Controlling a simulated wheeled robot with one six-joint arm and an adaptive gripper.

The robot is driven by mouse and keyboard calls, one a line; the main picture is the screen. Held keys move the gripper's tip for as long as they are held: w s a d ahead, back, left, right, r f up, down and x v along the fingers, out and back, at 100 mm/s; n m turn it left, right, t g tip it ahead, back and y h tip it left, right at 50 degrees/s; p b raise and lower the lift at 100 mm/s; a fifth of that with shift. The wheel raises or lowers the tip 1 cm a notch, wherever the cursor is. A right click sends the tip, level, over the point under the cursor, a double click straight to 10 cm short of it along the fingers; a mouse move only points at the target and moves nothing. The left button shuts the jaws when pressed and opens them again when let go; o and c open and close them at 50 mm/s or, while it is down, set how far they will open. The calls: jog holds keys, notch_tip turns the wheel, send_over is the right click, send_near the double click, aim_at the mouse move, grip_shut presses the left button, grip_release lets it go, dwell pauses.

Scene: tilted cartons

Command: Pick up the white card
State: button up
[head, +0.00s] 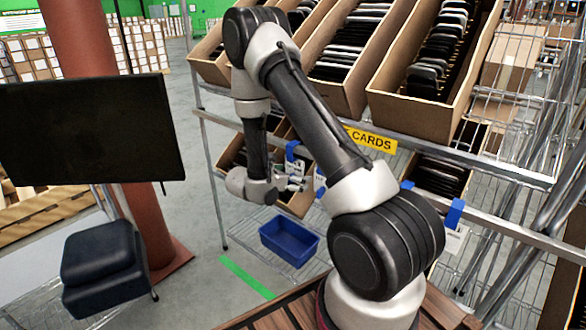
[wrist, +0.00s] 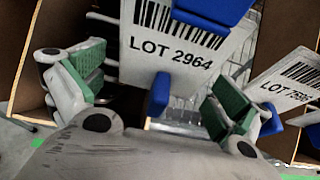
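A white card (wrist: 165,60) printed with a barcode and "LOT 2964" hangs in the wrist view, held at its top by a blue clip (wrist: 215,12). My gripper (wrist: 152,84) is open, with its green-padded fingers to the left and right of the card's lower part. No contact with the card can be made out. A second white card (wrist: 290,82), with a barcode and a partly unreadable lot number, hangs to the right. In the head view my gripper (head: 292,184) is at the lower shelf's cartons, and the cards there are small and partly hidden.
Tilted cartons (head: 345,55) of dark items fill the upper shelf, above a yellow "CARDS" label (head: 372,140). A blue bin (head: 290,240) sits low on the wire rack. A dark monitor (head: 90,130) and a red column (head: 90,50) stand at left.

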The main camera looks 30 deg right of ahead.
jog(key=c, duration=1)
jog(key=shift+o, duration=0.2)
jog(key=shift+r, duration=0.1)
